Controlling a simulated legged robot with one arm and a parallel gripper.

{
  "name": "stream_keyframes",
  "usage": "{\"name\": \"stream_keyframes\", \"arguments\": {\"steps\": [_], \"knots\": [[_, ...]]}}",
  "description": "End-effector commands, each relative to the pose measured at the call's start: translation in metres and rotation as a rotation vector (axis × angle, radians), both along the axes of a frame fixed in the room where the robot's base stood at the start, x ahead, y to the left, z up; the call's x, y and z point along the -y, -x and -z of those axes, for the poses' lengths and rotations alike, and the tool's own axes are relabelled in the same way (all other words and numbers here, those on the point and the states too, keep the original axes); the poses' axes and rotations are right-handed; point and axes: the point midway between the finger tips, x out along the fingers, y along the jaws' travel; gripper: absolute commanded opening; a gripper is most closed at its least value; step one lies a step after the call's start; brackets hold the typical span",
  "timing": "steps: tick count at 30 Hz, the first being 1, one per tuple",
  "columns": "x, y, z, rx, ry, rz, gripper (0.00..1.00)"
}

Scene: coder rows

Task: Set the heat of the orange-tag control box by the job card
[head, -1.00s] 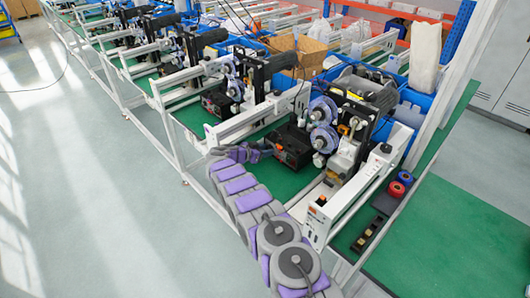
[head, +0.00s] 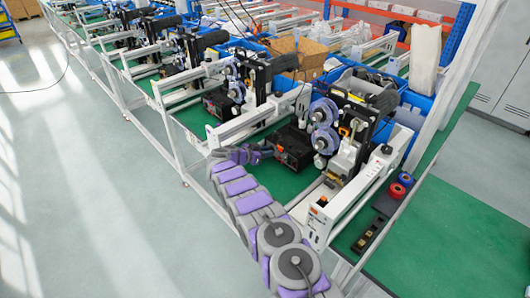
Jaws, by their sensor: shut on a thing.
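A black control box (head: 292,148) stands on the green bench top beside the nearest coder machine. My arm reaches up from the bottom, and my gripper (head: 266,150) is at the left front of this box, touching or nearly touching it. The gripper is shut on a small part there, apparently the box's knob, which the fingers hide. I cannot make out the dial setting or a tag on this box. A small orange label (head: 321,201) is on the white end housing nearer to me. I cannot pick out the job card.
The nearest coder (head: 350,130) has purple-rimmed reels (head: 324,112) right of the box. A white rail (head: 250,119) runs behind my gripper. Red and blue rolls (head: 400,186) and a black tray (head: 374,234) lie at the right. The floor at left is clear.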

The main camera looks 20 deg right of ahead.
Motion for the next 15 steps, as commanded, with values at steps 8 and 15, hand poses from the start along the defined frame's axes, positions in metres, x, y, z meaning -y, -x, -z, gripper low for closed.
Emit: {"name": "stream_keyframes", "arguments": {"steps": [8, 15], "knots": [[-0.0001, 0.0004, -0.0063, 0.115, -0.04, -0.004, 0.0], [0.0008, 0.0033, -0.0054, 0.304, -0.111, -0.003, 0.0]]}}
